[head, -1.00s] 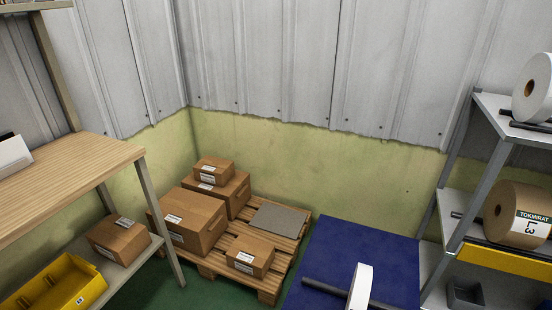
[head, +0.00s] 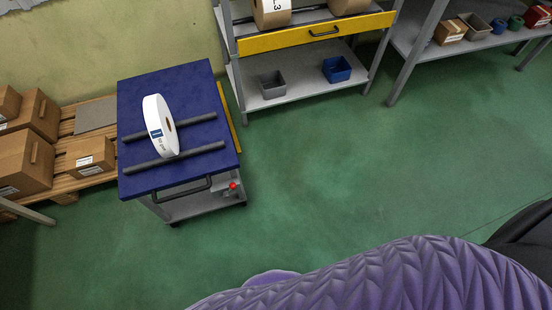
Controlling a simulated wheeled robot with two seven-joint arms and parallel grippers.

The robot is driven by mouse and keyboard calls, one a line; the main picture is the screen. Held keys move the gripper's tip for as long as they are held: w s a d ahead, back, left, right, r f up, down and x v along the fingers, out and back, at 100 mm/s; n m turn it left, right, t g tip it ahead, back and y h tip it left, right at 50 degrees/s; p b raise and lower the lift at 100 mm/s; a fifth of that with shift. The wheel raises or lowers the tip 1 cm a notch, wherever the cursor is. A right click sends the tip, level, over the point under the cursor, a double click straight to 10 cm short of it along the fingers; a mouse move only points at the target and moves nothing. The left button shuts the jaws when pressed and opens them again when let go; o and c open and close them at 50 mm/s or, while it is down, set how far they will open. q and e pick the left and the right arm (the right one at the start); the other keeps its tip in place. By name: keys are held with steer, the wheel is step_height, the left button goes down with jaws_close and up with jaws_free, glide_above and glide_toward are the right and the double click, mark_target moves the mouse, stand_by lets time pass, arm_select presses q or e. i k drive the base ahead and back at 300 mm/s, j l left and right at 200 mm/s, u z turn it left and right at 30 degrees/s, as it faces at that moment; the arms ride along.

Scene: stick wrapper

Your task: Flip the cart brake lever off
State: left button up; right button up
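The cart (head: 208,85) has a blue top and a grey lower frame and stands at the left of the head view. A dark handle (head: 182,188) is on its near side. A small lever with a red knob (head: 233,186) sits low at the cart's near right corner; its exact position is too small to tell. A white roll (head: 152,117) stands upright on the cart top by two dark bars (head: 196,153). Neither of my grippers shows in the head view.
Cardboard boxes (head: 24,158) on a wooden pallet stand left of the cart. A shelf with a yellow drawer (head: 285,43) is behind it, and another shelf (head: 400,42) is at the upper right. Green floor (head: 330,165) is clear right of the cart. A purple quilted shape fills the bottom right.

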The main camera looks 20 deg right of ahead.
mark_target(232, 186)
steer(key=l+u, duration=0.6)
steer(key=u, duration=0.15)
steer(key=l+u, duration=0.35)
